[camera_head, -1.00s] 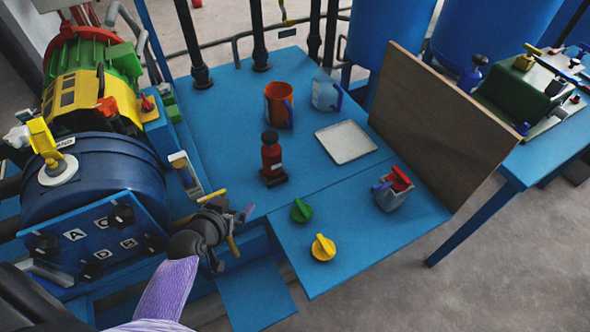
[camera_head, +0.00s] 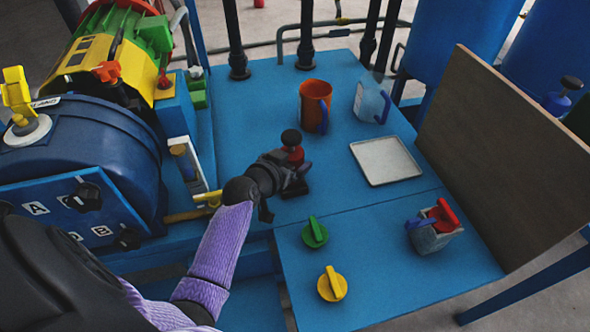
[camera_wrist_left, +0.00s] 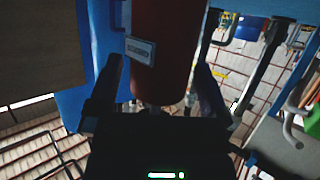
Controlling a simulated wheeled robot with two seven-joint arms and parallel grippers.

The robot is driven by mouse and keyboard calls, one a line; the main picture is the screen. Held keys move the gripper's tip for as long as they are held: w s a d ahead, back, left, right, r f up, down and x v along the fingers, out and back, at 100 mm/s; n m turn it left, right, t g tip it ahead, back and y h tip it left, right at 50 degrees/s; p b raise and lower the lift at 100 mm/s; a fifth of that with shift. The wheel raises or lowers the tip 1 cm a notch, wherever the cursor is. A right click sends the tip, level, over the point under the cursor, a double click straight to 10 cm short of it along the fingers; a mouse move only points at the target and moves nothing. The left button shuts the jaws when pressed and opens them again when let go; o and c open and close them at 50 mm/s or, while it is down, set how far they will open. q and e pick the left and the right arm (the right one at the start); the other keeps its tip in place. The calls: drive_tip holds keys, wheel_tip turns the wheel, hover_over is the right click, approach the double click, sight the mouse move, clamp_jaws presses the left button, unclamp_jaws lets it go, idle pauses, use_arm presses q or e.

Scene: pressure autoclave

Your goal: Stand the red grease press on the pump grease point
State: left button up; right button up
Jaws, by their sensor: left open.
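The red grease press (camera_head: 293,154), with a black knob on top and a dark base, stands upright on the blue table. My left gripper (camera_head: 287,178) is at the press, partly covering its body from the near left. In the left wrist view the red press body (camera_wrist_left: 165,30) with a pale label lies between the two spread fingers of the left gripper (camera_wrist_left: 160,75). The gripper is open; contact with the press cannot be told. I cannot tell which fitting on the machine at left is the pump grease point. My right gripper is not in view.
An orange mug (camera_head: 315,104), a clear jug (camera_head: 371,101) and a white tray (camera_head: 386,160) stand behind and right. Green (camera_head: 315,232) and yellow (camera_head: 332,285) knobs and a grey container (camera_head: 432,234) are nearer. A brown board (camera_head: 505,150) edges the right; the blue drum (camera_head: 75,150) stands left.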

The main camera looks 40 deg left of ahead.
use_arm(q)
drive_tip(key=shift+w+a+f, duration=0.1)
drive_tip(key=shift+w+f, duration=0.15)
drive_tip(key=shift+w, duration=0.4)
drive_tip(key=shift+r, duration=0.1)
drive_tip(key=shift+c, duration=0.4)
clamp_jaws()
drive_tip(key=shift+r, duration=0.1)
